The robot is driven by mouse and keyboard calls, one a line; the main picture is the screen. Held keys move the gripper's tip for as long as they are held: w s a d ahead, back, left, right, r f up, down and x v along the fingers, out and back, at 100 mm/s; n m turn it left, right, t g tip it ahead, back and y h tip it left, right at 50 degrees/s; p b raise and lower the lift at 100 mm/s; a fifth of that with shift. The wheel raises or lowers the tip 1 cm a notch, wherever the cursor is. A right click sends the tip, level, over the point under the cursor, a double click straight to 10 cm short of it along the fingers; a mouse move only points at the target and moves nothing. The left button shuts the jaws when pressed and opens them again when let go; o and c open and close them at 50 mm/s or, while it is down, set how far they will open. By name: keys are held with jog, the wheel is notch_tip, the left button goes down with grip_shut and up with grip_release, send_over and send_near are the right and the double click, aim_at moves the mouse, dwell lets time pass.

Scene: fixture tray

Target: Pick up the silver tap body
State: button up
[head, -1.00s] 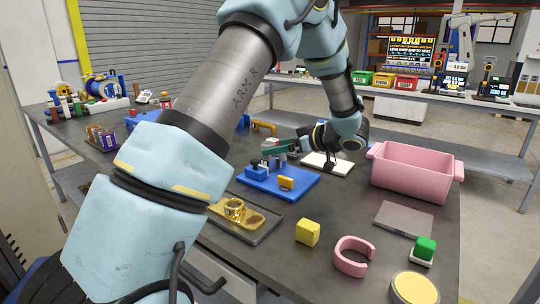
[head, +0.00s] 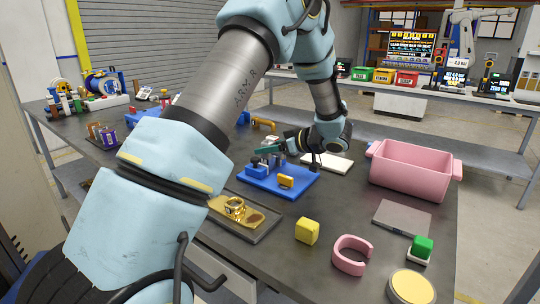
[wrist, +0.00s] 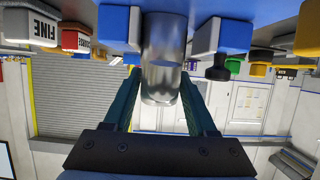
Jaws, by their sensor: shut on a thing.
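The silver tap body (wrist: 163,60) is a shiny upright cylinder between my fingers in the wrist view, where the scene appears upside down. My gripper (wrist: 160,88) is shut on it, one teal finger on each side. In the head view my gripper (head: 268,150) is above the back of the blue fixture tray (head: 290,190). The tap body is small and partly covered there. In the wrist view its far end meets the blue fixture at the top edge; I cannot tell whether it is still seated.
Blue blocks stand on both sides of the tap body. A yellow piece (head: 286,181) is on the fixture's front. A pink bin (head: 412,172), yellow cube (head: 307,231), pink ring (head: 351,254) and a tray with a gold part (head: 235,208) are around it. A white plate (head: 328,163) lies behind.

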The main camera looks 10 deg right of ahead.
grip_shut()
jog(key=shift+r, duration=0.15)
dwell(0.4)
